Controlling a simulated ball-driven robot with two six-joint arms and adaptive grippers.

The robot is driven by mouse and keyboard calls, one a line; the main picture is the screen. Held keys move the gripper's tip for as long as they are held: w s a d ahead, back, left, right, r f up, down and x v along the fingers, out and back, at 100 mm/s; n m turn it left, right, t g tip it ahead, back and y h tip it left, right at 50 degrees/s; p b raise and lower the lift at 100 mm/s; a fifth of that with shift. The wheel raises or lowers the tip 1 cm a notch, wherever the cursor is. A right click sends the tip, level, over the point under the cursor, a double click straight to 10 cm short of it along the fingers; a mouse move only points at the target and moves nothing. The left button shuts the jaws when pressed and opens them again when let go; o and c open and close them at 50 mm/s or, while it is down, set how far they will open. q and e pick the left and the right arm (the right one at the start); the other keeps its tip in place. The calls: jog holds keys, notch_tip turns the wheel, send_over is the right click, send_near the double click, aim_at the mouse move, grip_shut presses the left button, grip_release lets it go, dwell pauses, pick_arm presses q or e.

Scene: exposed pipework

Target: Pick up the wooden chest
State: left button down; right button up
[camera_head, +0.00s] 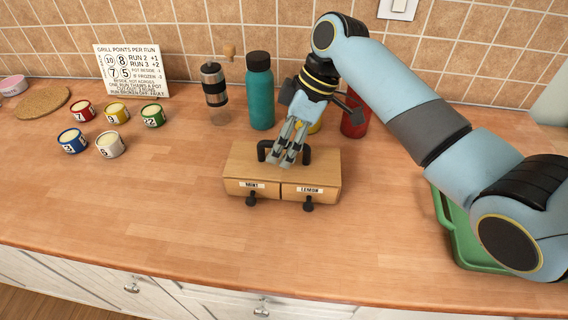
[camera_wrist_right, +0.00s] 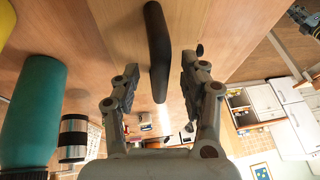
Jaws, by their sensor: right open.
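The wooden chest (camera_head: 268,170) stands on the counter, a low box with two front drawers labelled MINT and LEMON, each with a black knob. A black carry handle (camera_head: 305,154) arches over its top. My right gripper (camera_head: 287,158) comes down from behind at the handle, its fingers covering the handle's middle. In the right wrist view, my open right gripper (camera_wrist_right: 160,82) has one finger on either side of the black handle (camera_wrist_right: 157,40), with visible gaps. The wooden top (camera_wrist_right: 115,25) lies beyond. My left gripper is in neither view.
A teal bottle (camera_head: 260,90), a grinder (camera_head: 215,90) and a red container (camera_head: 354,121) stand behind the chest. Several small numbered pots (camera_head: 110,144) are at the left. A green tray (camera_head: 452,228) lies at the right, partly under my arm. The counter in front is clear.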

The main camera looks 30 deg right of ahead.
jog(key=shift+c, duration=1)
grip_shut()
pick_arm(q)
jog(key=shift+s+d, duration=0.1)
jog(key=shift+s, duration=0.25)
pick_arm(e)
jog(key=shift+r, duration=0.1)
jog(key=shift+r, duration=1.15)
jog(key=shift+r+b, duration=0.4)
jog(key=shift+r, duration=0.5)
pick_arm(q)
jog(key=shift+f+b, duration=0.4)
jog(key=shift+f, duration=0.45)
pick_arm(e)
jog(key=s+d+r, duration=0.6)
jog(key=s, duration=0.4)
jog(key=shift+r, duration=0.4)
